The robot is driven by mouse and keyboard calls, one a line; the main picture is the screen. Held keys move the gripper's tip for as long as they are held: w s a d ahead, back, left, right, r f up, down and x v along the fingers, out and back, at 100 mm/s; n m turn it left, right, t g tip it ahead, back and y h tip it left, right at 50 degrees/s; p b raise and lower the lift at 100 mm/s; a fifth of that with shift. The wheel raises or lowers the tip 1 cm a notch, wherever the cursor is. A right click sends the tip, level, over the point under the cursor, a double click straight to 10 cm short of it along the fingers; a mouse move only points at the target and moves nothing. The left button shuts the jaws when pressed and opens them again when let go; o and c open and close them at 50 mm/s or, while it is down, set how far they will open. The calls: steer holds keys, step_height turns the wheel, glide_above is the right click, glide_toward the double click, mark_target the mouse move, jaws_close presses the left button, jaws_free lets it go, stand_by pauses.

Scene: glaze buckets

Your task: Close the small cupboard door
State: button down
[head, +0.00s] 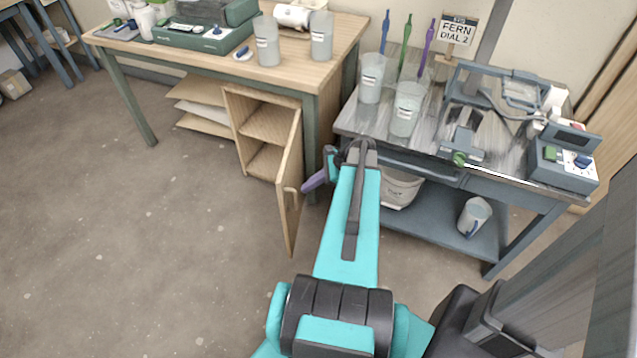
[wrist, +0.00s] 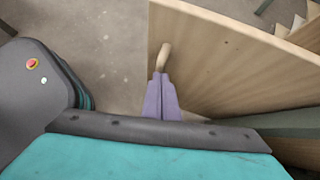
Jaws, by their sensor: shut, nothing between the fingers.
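The small wooden cupboard (head: 262,92) under the left workbench stands open, showing a shelf inside. Its door (head: 291,205) is swung outward toward me on the right-hand side. The door's pale handle (head: 289,190) is on its outer part. My gripper (head: 306,187) has purple fingers, closed together and empty, just right of the door near handle height. In the wrist view the fingertips (wrist: 160,76) are at the near end of the handle (wrist: 164,57), with the door panel (wrist: 235,65) to the right. I cannot tell whether they touch.
The wooden workbench (head: 290,62) with a green leg stands above the cupboard. A grey metal cart (head: 430,165) with cups and devices is at right, a white bucket (head: 400,188) on its lower shelf. The floor (head: 150,240) left of the door is clear.

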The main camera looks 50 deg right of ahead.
steer(key=shift+w+a, duration=0.4)
steer(key=shift+w, duration=0.05)
steer(key=shift+w+a, duration=0.15)
